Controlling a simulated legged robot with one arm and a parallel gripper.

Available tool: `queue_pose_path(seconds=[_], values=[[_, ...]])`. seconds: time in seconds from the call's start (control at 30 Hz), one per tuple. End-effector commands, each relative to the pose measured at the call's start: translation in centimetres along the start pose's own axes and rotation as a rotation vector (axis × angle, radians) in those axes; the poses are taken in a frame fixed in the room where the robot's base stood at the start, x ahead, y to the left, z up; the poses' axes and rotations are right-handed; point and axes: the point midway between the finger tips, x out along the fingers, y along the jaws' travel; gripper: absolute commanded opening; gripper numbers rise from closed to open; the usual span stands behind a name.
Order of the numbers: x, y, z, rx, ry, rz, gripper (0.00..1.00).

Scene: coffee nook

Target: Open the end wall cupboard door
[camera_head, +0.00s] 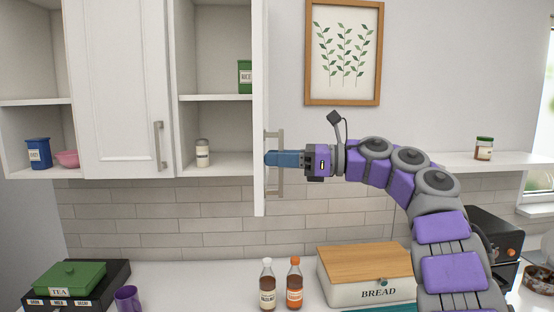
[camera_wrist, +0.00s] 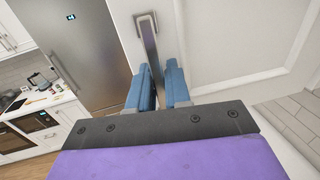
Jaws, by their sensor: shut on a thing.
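The end wall cupboard door (camera_head: 259,90) stands swung out from its cupboard and shows nearly edge-on in the head view. Its shelves (camera_head: 215,97) are exposed to the left of it. The door's metal bar handle (camera_head: 281,138) is on the face toward the right. My gripper (camera_head: 270,158) reaches it from the right and is shut on the handle. In the wrist view the blue fingers (camera_wrist: 159,72) lie on either side of the handle (camera_wrist: 149,38), in front of the pale door panel (camera_wrist: 225,40). The contact between fingers and bar is partly hidden.
A closed cupboard door (camera_head: 120,85) is to the left. Below, the counter holds two bottles (camera_head: 267,285) (camera_head: 294,284), a bread box (camera_head: 365,290), a purple cup (camera_head: 127,299) and a green tea box (camera_head: 70,277). A framed picture (camera_head: 344,100) hangs behind.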

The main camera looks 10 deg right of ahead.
Motion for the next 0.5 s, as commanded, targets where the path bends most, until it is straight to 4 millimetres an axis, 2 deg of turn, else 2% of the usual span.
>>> queue_pose_path(seconds=[0.13,0.17,0.33,0.5], values=[[-0.23,-0.13,0.21,-0.001,-0.005,-0.007,0.00],[-0.23,-0.13,0.22,-0.001,-0.005,-0.007,0.19],[-0.15,-0.07,0.17,-0.001,-0.004,-0.005,0.35],[-0.10,-0.01,0.13,-0.001,-0.002,-0.003,0.37]])
